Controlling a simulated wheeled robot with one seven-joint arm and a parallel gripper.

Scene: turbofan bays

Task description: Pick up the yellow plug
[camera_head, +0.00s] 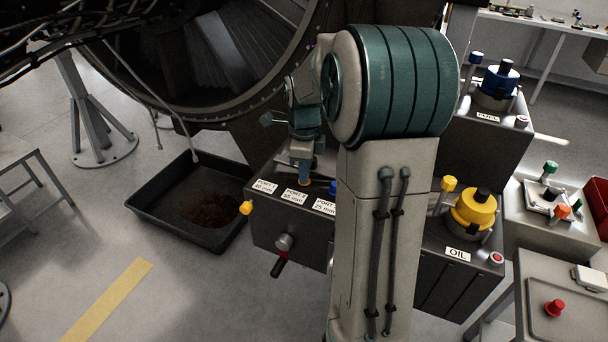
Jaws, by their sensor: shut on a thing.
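My gripper (304,176) points down over the top of the dark port box (290,236), behind its row of white port labels. It is shut on a small orange-yellow piece, which I take to be the yellow plug (304,182). The plug is low, close to the box top, behind the middle label. I cannot tell whether it still touches the box. My arm hides the right part of the box.
A yellow knob (246,208) sticks out at the box's left corner, and a dark handle (279,264) at its front. A black drip tray (190,215) lies left. The yellow OIL unit (474,210) and blue FUEL unit (497,86) stand right. The engine casing (215,60) is behind.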

